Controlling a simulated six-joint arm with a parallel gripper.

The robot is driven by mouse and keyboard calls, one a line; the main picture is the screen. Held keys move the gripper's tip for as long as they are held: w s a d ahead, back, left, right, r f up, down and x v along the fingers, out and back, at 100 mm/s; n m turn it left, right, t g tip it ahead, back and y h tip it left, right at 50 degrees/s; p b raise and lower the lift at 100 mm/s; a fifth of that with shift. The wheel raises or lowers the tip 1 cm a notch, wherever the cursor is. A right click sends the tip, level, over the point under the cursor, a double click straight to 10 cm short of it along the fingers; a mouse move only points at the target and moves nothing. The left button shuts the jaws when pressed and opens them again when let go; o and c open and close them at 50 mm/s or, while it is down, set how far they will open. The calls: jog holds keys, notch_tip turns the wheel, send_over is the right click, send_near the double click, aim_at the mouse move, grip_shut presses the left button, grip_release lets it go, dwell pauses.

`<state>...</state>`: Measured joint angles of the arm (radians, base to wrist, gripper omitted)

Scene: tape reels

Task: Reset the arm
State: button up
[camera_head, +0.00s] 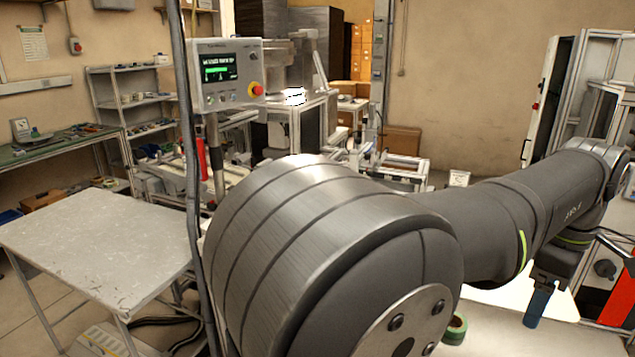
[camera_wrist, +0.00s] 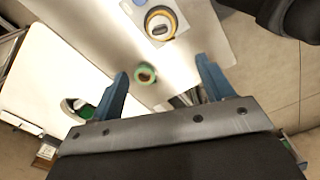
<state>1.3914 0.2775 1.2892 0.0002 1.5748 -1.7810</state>
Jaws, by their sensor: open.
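My gripper (camera_wrist: 162,85) shows in the wrist view with its two blue fingers wide apart and nothing between them. In the head view one blue finger (camera_head: 537,305) shows at the lower right, under my wrist. A green tape reel (camera_wrist: 145,73) lies below, seen between the fingers and apart from them. A green reel also shows in the head view (camera_head: 455,329), partly hidden behind my arm. A second reel, yellow and white with a dark centre (camera_wrist: 160,23), lies farther up in the wrist view. My large arm joint hides much of the head view's centre.
A bare grey table (camera_head: 95,245) stands at the left. A control panel (camera_head: 227,75) on a post stands behind my arm. A white surface (camera_wrist: 50,75) with a round opening (camera_wrist: 77,106) lies left in the wrist view. A tall cabinet (camera_head: 560,95) stands at the right.

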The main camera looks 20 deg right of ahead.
notch_tip(320, 180, down, 17)
jog(key=shift+f, duration=0.3)
jog(key=shift+m, duration=0.5)
dwell(0.4)
